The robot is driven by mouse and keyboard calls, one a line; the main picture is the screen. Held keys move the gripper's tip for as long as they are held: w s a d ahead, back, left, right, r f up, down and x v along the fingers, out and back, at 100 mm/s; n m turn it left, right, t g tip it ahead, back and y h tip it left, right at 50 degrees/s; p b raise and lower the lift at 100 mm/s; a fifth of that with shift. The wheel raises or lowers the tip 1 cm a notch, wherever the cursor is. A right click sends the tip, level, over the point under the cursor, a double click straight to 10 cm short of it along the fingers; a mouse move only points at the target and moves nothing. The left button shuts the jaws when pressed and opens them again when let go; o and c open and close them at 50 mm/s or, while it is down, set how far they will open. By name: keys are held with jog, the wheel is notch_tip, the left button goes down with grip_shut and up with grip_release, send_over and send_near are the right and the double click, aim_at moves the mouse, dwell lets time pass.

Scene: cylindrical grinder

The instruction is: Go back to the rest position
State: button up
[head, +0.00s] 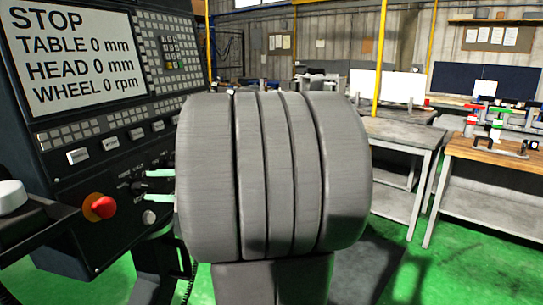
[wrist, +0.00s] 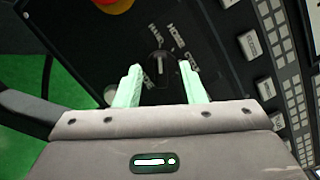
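My gripper (head: 150,185) is in front of the lower part of the grinder's control panel (head: 75,150). In the wrist view its two pale green fingers (wrist: 161,70) are apart, with nothing held between them. A black selector knob (wrist: 160,63) with a white mark sits on the panel between and just beyond the fingertips. Whether a finger touches it I cannot tell. My grey wrist and arm hide the middle of the head view. The panel screen (head: 75,55) reads STOP, TABLE 0 mm, HEAD 0 mm, WHEEL 0 rpm.
A red stop button (head: 103,207) sticks out left of the gripper. Panel keys (wrist: 248,45) lie to the right in the wrist view. A grey workbench (head: 390,131) and a wooden-topped bench (head: 495,155) stand at the right. Green floor (head: 465,262) shows free at lower right.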

jog(key=shift+w+a, duration=0.15)
jog(key=shift+a, duration=0.75)
jog(key=shift+d, duration=0.1)
jog(key=s+d+r, duration=0.1)
jog(key=s+d, duration=0.1)
jog(key=d, duration=1.2)
jog(key=a, duration=0.4)
jog(key=w+a, duration=0.1)
jog(key=a, duration=0.4)
jog(key=w+a, duration=0.1)
jog(key=a, duration=0.4)
jog(key=shift+a+f+p, duration=0.2)
jog(key=shift+f+p, duration=0.15)
jog(key=shift+f, duration=0.05)
jog(key=m+p, duration=0.2)
jog(key=shift+d+r+m+p, duration=0.1)
jog(key=shift+d+m+p, duration=0.05)
jog(key=shift+m+p, duration=0.25)
jog(key=m+t+p, duration=0.1)
jog(key=m+p, duration=0.2)
jog(key=m+t+p, duration=0.1)
jog(key=m+p, duration=0.2)
jog(key=shift+w+y+p, duration=0.1)
jog(key=shift+y+p, duration=0.2)
jog(key=b+v, duration=0.1)
jog(key=v, duration=0.6)
jog(key=shift+f+b, duration=0.2)
jog(key=shift+b, duration=0.15)
